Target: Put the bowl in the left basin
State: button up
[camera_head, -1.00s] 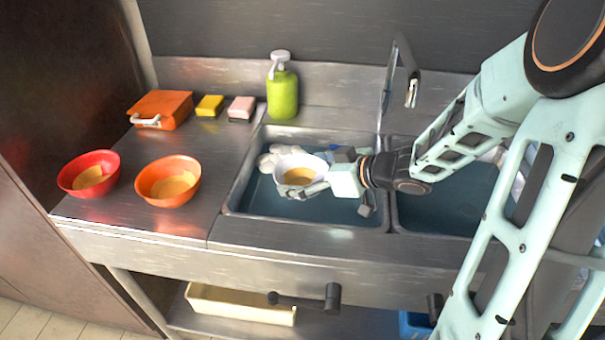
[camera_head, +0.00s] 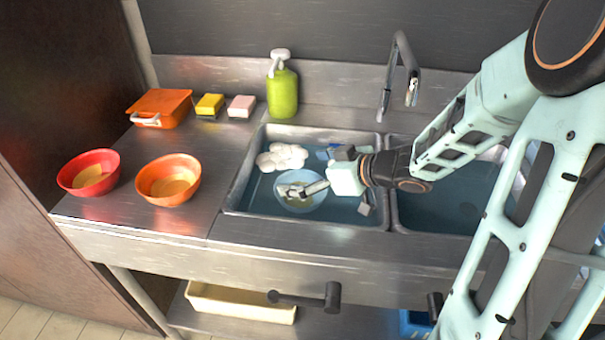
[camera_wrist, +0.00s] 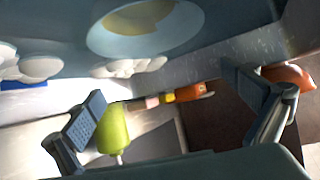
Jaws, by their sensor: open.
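A pale bowl (camera_head: 305,206) with yellowish contents lies low in the left basin (camera_head: 232,187), in the blue water. It also shows at the top of the wrist view (camera_wrist: 148,28).
White foam (camera_head: 282,157) floats behind the bowl. A red bowl (camera_head: 88,172) and an orange bowl (camera_head: 168,180) stand on the left counter. A green soap bottle (camera_head: 283,92) and a faucet (camera_head: 402,75) stand behind the basins. The right basin (camera_head: 455,212) is partly hidden by my arm.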

jog(key=p+v, duration=0.3)
jog(key=v, duration=0.9)
jog(key=shift+f, duration=0.1)
